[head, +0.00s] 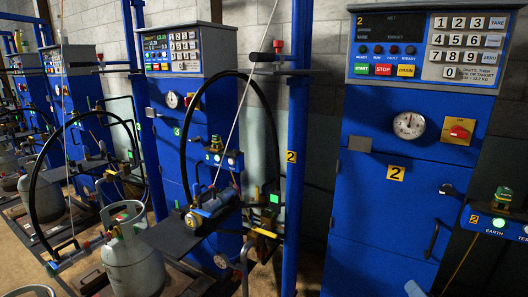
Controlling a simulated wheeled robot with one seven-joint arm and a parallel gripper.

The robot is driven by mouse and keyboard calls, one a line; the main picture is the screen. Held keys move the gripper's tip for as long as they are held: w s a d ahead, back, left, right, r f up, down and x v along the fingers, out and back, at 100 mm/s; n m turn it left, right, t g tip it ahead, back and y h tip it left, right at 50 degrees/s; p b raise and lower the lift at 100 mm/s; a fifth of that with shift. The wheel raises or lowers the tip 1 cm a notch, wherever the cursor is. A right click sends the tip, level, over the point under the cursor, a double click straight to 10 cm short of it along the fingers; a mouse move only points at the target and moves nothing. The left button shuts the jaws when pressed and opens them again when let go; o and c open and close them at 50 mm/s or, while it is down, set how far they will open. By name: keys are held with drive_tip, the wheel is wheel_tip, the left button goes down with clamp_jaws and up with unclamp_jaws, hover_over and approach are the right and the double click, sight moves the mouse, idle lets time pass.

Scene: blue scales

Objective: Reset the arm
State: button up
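My arm and my gripper cannot be made out in the head view. The blue filling machine marked 2 (385,225) stands at the right, with a keypad panel (465,50), a round dial (409,125) and a red knob on a yellow plate (459,131). Another blue machine marked 3 (168,120) stands left of it. A blue filling head (210,205) on a black hose (262,95) rests by a dark shelf in front of machine 3.
A grey gas cylinder (131,265) stands at the lower left, with more cylinders and blue machines behind it. A blue post (298,150) rises between machines 2 and 3. A small blue box with a green light (499,222) is at the right edge.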

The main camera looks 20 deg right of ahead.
drive_tip(key=s+a+f+n+y, duration=0.25)
drive_tip(key=s+a+n, duration=0.35)
drive_tip(key=s+a, duration=0.7)
drive_tip(key=s+a+r+n+y, duration=0.2)
drive_tip(key=s+a+r+n, duration=0.1)
drive_tip(key=s, duration=0.4)
drive_tip(key=s+a+r+n+y, duration=0.1)
drive_tip(key=s+a+r+n, duration=0.2)
drive_tip(key=s+a+r, duration=0.2)
drive_tip(key=shift+s+a+y, duration=0.35)
drive_tip(key=shift+s+a, duration=0.75)
drive_tip(key=shift+o, duration=0.2)
